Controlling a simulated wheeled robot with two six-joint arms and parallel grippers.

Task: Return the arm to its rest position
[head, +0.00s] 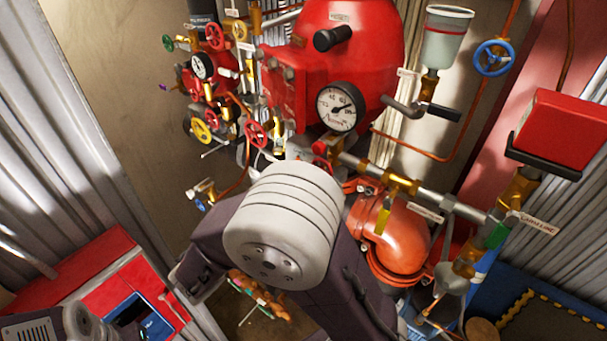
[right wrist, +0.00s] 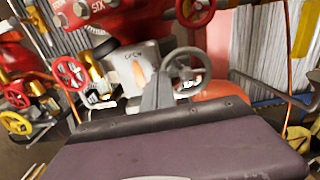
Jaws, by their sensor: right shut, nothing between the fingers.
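My right arm reaches up across the middle of the head view, its large pale joint in front of the red valve assembly (head: 350,50). In the right wrist view the grey fingers of my right gripper (right wrist: 158,88) rise past the edge of its dark housing. They are shut with nothing between them. A grey handwheel (right wrist: 186,68) and a white plate (right wrist: 138,62) show close behind; I cannot tell whether the fingers touch them. In the head view I cannot make out the right fingertips. Only a grey part of my left arm shows at the lower left; its gripper is out of view.
A pressure gauge (head: 339,107), an orange pipe elbow (head: 400,238), a blue handwheel (head: 493,57) and a red box (head: 562,130) crowd the right. Red and yellow handwheels cluster at the upper left. A red cabinet (head: 85,265) stands lower left. The beige wall (head: 125,95) is bare.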

